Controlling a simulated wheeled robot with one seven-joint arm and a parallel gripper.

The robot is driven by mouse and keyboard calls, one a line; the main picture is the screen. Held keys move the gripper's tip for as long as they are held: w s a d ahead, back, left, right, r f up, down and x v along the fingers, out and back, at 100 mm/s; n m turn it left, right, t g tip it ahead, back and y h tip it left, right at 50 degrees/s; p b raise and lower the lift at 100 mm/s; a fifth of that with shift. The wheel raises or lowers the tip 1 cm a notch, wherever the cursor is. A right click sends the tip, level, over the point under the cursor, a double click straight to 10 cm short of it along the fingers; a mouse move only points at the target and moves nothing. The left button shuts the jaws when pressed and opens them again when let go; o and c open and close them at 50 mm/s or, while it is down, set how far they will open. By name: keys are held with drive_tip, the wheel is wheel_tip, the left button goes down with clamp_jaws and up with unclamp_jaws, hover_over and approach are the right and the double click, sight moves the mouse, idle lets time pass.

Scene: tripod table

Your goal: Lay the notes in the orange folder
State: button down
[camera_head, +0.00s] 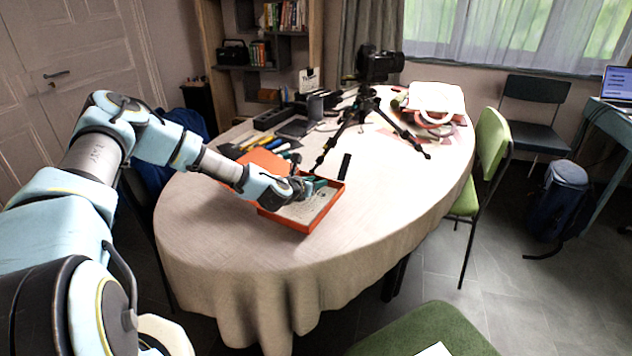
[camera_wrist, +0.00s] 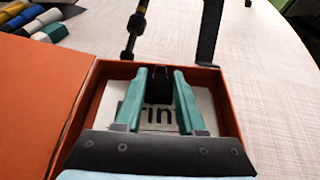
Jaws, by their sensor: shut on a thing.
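The orange folder (camera_head: 300,228) lies open on the table as a shallow tray, with its flat orange cover to the left. In the wrist view its rim (camera_wrist: 226,105) surrounds my fingers and its cover (camera_wrist: 35,95) fills the left side. My gripper (camera_head: 309,187) is at the folder; in the wrist view my teal fingers (camera_wrist: 160,90) reach inside the rim. They are shut on a dark upright piece that seems to belong to the notes. The notes (camera_wrist: 135,112), a white sheet with large dark letters, show below and between the fingers. My fingers hide part of the lettering.
A black tripod (camera_head: 362,112) with a camera stands behind the folder. Pens and tools (camera_head: 275,145) lie behind the cover. Bags (camera_head: 432,100) sit at the far right. The table's front is clear.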

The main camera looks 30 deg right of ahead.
drive_tip(key=c, duration=0.5)
unclamp_jaws()
drive_tip(key=shift+r, duration=0.1)
wheel_tip(320, 180, up, 4)
drive_tip(key=r+b, duration=0.1)
drive_tip(key=b, duration=0.1)
hover_over(297, 206)
drive_tip(key=shift+f, duration=0.25)
